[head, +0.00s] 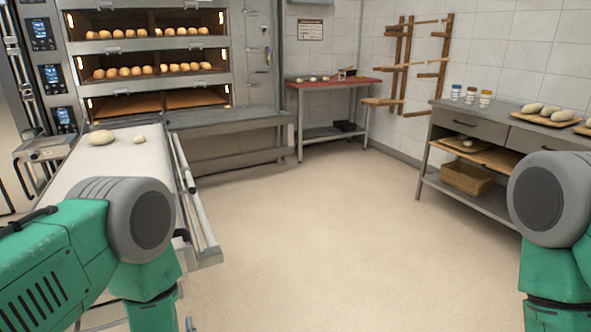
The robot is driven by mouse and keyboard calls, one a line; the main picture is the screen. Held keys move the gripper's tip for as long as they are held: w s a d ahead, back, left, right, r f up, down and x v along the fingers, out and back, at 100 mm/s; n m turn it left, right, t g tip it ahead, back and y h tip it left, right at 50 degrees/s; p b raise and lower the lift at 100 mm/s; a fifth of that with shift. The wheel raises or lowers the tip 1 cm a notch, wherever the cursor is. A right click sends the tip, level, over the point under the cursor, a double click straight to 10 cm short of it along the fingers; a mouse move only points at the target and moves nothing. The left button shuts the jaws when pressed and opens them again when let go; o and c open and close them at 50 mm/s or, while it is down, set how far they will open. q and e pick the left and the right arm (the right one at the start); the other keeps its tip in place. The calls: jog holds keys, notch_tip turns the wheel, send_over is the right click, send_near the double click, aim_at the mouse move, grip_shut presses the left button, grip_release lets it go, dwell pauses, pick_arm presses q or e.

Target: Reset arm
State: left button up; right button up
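My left arm, green with a grey round joint, comes in from the lower left and bends downward in front of the loader belt. My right arm shows at the right edge, with its grey joint raised and its green link pointing down. Both arms run out of the bottom of the head view. Neither gripper is visible, so whether they hold anything is hidden.
A white loader belt (95,165) carries two dough pieces at left, before the deck oven (150,50) with rolls inside. A red-topped table (333,84) stands at the back. A steel workbench (476,127) with loaves stands right. The middle floor (330,220) is clear.

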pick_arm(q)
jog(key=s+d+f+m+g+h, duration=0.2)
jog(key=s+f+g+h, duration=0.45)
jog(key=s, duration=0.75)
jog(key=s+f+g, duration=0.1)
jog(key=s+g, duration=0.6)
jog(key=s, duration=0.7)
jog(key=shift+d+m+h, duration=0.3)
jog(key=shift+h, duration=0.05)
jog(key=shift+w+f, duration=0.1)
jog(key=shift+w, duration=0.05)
